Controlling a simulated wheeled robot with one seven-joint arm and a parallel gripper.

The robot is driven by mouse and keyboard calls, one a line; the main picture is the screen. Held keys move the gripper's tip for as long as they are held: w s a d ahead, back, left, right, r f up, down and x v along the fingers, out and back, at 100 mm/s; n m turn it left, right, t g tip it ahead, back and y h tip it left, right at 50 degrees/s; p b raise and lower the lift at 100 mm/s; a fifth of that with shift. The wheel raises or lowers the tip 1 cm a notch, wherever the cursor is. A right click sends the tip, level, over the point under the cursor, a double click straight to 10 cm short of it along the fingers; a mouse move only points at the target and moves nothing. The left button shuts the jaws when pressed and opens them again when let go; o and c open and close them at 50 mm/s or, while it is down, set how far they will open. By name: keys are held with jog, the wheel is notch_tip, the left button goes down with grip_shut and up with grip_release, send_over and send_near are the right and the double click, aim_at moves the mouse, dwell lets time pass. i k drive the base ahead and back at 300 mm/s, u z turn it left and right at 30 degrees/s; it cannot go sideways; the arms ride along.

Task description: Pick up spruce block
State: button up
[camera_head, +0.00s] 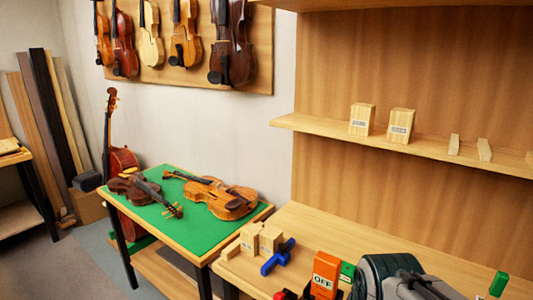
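Two pale wood blocks with small labels stand upright on the wall shelf: a left block (361,119) and a right block (400,125). Two more pale labelled blocks stand on the bench near its left end: a left block (250,238) and a right block (270,241). The labels are too small to read surely, so I cannot tell which block is spruce. My gripper does not show clearly in this view.
A blue clamp-like tool (278,257), an orange box marked OFF (325,274) and a grey-green machine (377,273) crowd the bench front. Thin wood pieces (484,149) stand farther right on the shelf (430,150). Violins lie on a green-topped table (205,240).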

aim_at(269, 238)
jog(key=u, duration=1.75)
jog(key=i, duration=2.3)
jog(key=z, duration=4.1)
